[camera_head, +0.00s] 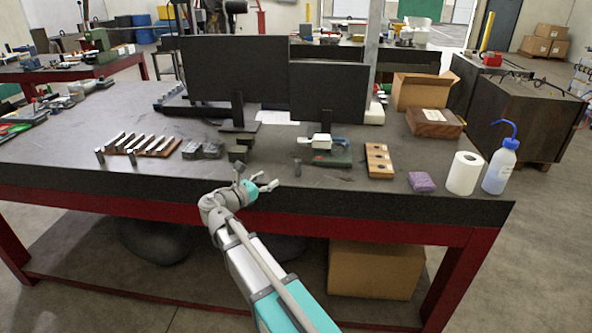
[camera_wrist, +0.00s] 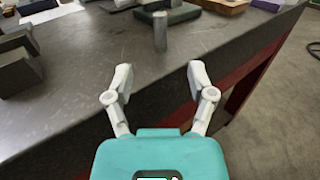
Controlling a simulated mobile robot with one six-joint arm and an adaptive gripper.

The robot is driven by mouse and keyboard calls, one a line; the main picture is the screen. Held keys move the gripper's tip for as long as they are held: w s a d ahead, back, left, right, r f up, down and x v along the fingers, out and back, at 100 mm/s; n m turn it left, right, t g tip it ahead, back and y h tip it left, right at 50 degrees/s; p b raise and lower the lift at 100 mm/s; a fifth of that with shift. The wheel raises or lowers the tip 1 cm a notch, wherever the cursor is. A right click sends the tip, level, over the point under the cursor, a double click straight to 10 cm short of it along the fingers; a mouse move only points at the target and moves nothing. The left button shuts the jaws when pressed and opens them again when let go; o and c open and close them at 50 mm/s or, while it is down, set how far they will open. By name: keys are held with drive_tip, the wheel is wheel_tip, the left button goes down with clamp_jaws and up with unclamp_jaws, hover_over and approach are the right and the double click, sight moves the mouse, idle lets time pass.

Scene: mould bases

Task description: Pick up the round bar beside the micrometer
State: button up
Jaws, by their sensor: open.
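A small grey round bar (camera_head: 298,168) stands upright on the dark table, just in front of the micrometer (camera_head: 321,142) and its green base (camera_head: 332,159). In the wrist view the bar (camera_wrist: 160,32) stands beyond my fingertips, roughly centred between them, with part of the green base (camera_wrist: 182,15) behind it. My gripper (camera_head: 259,177) is over the table's front edge, left of the bar and apart from it. Its fingers (camera_wrist: 160,78) are spread open with nothing between them.
Two more upright round bars (camera_head: 132,158) stand at the left near a row of metal bars. Dark steel blocks (camera_head: 203,149) are left of the bar. A drilled wooden block (camera_head: 379,161), purple sponge (camera_head: 422,182), paper roll (camera_head: 464,173) and wash bottle (camera_head: 500,166) stand right.

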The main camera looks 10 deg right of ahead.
sight(296, 163)
drive_tip(key=shift+d, duration=0.1)
drive_tip(key=shift+x, duration=4.2)
drive_tip(key=shift+x, duration=2.6)
drive_tip(key=shift+w, duration=0.1)
clamp_jaws()
